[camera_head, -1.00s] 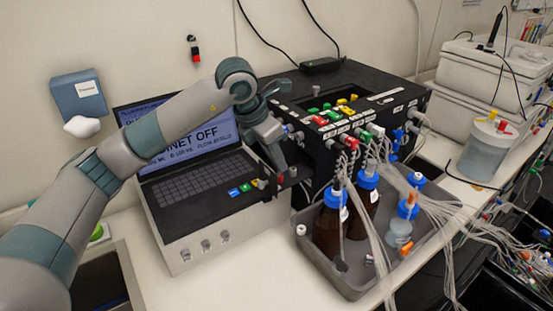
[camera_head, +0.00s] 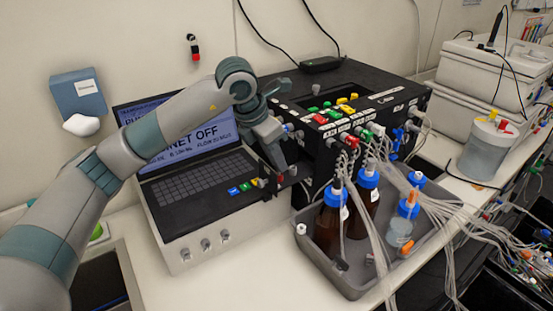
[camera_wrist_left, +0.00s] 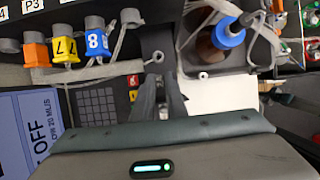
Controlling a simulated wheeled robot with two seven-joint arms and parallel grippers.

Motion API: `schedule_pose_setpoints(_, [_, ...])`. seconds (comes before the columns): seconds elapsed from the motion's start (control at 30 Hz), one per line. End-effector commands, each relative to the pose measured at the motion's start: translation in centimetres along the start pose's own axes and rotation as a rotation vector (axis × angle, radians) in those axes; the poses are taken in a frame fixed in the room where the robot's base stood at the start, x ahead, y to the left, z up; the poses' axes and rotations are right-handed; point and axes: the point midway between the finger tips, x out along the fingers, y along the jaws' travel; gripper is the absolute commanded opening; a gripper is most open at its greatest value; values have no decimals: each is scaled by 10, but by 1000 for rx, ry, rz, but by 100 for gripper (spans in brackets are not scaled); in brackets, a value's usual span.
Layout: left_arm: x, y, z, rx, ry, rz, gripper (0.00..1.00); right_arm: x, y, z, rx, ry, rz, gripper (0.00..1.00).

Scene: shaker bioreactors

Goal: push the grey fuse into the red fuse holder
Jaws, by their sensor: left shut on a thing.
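My left gripper (camera_head: 279,172) is shut at the right front corner of the laptop, beside the black box. In the left wrist view its fingers (camera_wrist_left: 160,92) point away from the camera, with a small grey piece, which looks like the grey fuse (camera_wrist_left: 158,57), at their tips. A small red part, which looks like the red fuse holder (camera_head: 280,180), shows right by the fingertips. The fingers partly hide this spot, so I cannot tell how far the fuse is in the holder. My right gripper is not in view.
The laptop (camera_head: 195,185) stands left of the fingers. The black box (camera_head: 318,150) with coloured plugs is close on the right. A grey tray (camera_head: 345,285) with brown bottles (camera_head: 328,230) and loose tubing lies in front. The white bench front is clear.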

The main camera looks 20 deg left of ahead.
Motion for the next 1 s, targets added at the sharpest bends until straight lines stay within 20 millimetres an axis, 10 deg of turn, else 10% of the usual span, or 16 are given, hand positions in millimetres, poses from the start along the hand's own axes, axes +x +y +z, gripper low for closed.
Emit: schedule_pose_setpoints(1.0, [5, 0, -2, 0, 0, 0, 0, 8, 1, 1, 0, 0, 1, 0])
